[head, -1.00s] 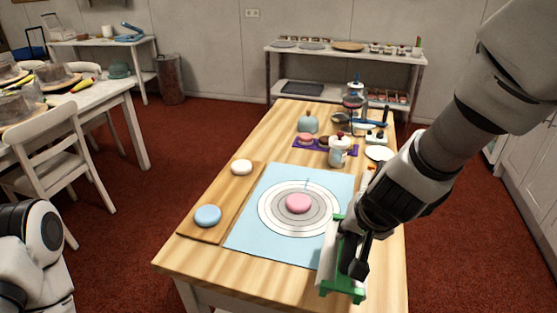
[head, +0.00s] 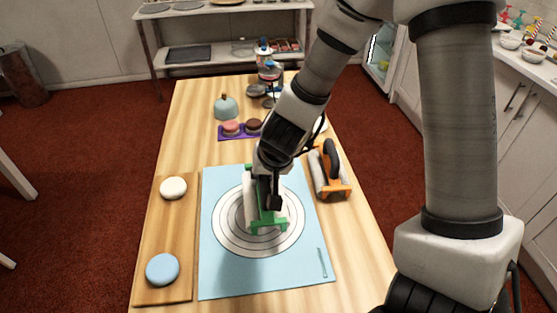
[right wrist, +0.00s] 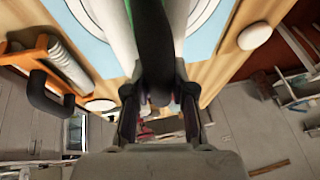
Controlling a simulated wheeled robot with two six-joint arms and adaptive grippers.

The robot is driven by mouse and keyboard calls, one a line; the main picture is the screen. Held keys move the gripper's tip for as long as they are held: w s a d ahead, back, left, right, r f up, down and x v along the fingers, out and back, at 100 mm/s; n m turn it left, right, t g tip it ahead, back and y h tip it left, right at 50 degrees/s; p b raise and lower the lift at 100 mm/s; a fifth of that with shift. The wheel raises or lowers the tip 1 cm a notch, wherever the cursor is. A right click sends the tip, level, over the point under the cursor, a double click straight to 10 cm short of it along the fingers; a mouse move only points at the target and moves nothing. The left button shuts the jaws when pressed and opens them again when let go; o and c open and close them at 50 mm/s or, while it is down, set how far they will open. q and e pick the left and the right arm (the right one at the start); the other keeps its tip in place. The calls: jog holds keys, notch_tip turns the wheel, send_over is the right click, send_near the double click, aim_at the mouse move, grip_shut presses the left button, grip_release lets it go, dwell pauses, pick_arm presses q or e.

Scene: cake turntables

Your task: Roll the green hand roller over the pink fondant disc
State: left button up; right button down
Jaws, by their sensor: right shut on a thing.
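My right gripper (head: 267,188) is shut on the dark handle of the green hand roller (head: 268,224), over the middle of the ringed circle (head: 226,224) on the pale blue mat (head: 222,276). The roller has a green frame and a white cylinder (head: 249,196). I cannot tell whether the roller touches anything beneath. In the right wrist view, the dark handle (right wrist: 151,40) runs up from between the fingers. My left gripper is out of view.
An orange-framed roller (head: 330,172) stands right of the mat. A wooden board (head: 165,225) at left holds a white disc (head: 173,188) and a blue disc (head: 162,268). A purple tray (head: 226,136) with small cakes lies behind the mat. The mat's front is mostly clear.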

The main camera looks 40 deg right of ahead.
jog(key=w+a+b, duration=0.1)
jog(key=w+a, duration=0.4)
jog(key=a, duration=0.3)
send_over(253, 192)
jog(key=s, duration=0.1)
jog(key=shift+s+f+p, duration=0.2)
jog(key=shift+p, duration=0.1)
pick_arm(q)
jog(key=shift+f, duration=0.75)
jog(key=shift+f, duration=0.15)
pick_arm(e)
jog(key=shift+f, duration=0.15)
pick_arm(q)
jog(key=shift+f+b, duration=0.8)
jog(key=shift+b, duration=0.15)
pick_arm(e)
jog(key=shift+f, duration=0.9)
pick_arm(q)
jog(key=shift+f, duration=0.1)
pick_arm(e)
jog(key=shift+s+a+f, duration=0.1)
jog(key=shift+f, duration=0.05)
